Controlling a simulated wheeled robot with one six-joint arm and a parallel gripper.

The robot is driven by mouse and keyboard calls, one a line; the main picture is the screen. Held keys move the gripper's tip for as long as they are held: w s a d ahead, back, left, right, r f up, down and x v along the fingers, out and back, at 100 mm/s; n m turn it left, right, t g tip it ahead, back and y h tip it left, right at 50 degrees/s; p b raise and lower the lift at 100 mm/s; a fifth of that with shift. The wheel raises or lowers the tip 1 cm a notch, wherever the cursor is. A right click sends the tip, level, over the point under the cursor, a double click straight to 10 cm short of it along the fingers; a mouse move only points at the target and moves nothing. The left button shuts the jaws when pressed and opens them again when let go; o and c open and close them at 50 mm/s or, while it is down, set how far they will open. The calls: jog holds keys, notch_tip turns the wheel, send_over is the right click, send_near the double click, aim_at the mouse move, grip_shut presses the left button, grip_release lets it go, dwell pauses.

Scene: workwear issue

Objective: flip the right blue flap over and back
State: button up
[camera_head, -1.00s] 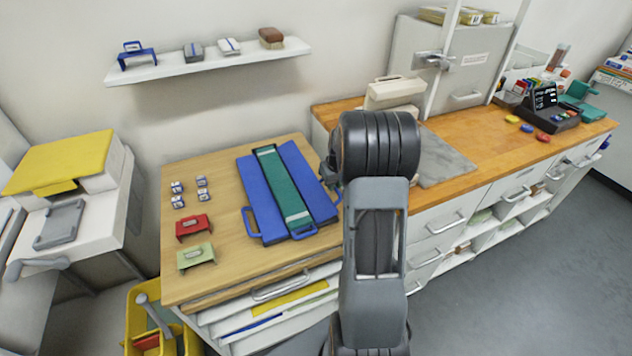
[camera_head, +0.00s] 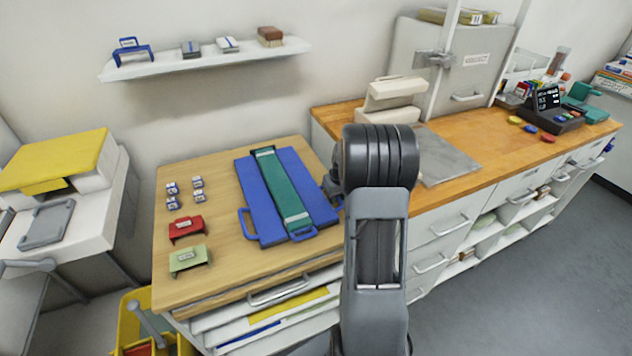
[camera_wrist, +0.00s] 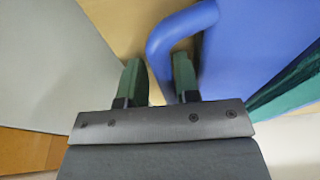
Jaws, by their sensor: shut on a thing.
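The folding board lies on the wooden table with a left blue flap (camera_head: 258,207), a green middle strip (camera_head: 280,190) and a right blue flap (camera_head: 308,185). Both flaps look flat. My gripper (camera_head: 334,190) is at the outer edge of the right flap, partly hidden by my arm in the head view. In the wrist view my gripper (camera_wrist: 160,75) has one finger on each side of the blue handle (camera_wrist: 158,50) of the right flap and is shut on it. The right flap (camera_wrist: 250,40) also fills the wrist view's upper right.
Red (camera_head: 187,228) and green (camera_head: 190,260) holders and several small labelled blocks (camera_head: 172,203) stand left of the board. A wall shelf (camera_head: 205,62) hangs behind. A wooden counter (camera_head: 480,140) runs to the right. A yellow bin (camera_head: 130,310) stands at lower left.

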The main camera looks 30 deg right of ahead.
jog(key=shift+o, duration=0.6)
jog(key=shift+d, duration=0.15)
